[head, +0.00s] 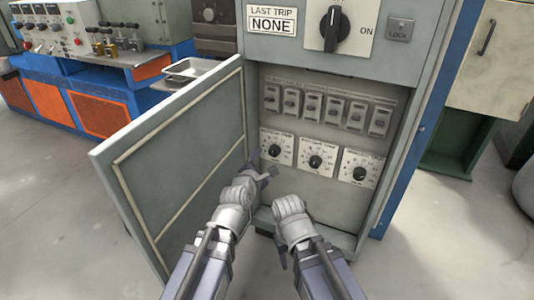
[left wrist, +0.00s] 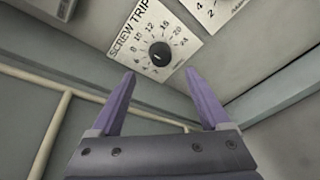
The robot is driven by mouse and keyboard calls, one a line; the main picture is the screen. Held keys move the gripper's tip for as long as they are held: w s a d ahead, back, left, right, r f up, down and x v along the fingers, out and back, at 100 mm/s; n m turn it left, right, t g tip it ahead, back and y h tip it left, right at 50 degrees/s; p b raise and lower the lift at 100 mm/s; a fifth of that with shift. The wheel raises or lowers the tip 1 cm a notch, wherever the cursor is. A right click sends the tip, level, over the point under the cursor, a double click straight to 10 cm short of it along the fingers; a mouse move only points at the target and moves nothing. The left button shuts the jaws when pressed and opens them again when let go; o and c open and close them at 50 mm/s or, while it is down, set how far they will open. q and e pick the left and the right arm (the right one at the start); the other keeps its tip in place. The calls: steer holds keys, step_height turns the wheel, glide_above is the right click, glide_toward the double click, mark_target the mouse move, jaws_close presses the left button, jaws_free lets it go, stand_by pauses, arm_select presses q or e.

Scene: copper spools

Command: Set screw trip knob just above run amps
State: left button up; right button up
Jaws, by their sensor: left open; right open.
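The screw trip knob (left wrist: 160,54) is a round black knob on a white dial plate (left wrist: 140,38) with numbers from about 4 to 24. Its pointer setting is too small to read surely. In the head view, the leftmost of three black knobs (head: 275,150) matches it, low inside the open cabinet. My left gripper (head: 264,170) is open and empty, just below that dial; its two purple fingers (left wrist: 160,103) are spread below the knob, apart from it. My right gripper (head: 281,250) is lower, below the cabinet opening, its fingers partly hidden by its wrist. No run amps reading is legible.
The open cabinet door (head: 180,165) stands close on the left of my left arm. A row of toggle switches (head: 310,107) sits above the dials. A middle knob (head: 316,162) and a right knob (head: 359,174) are beside it. A "LAST TRIP NONE" sign (head: 272,19) is above.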

mark_target(273, 153)
arm_select(q)
steer(key=shift+b+x, duration=1.05)
steer(key=shift+x, duration=2.9)
steer(key=shift+s, duration=0.1)
jaws_close()
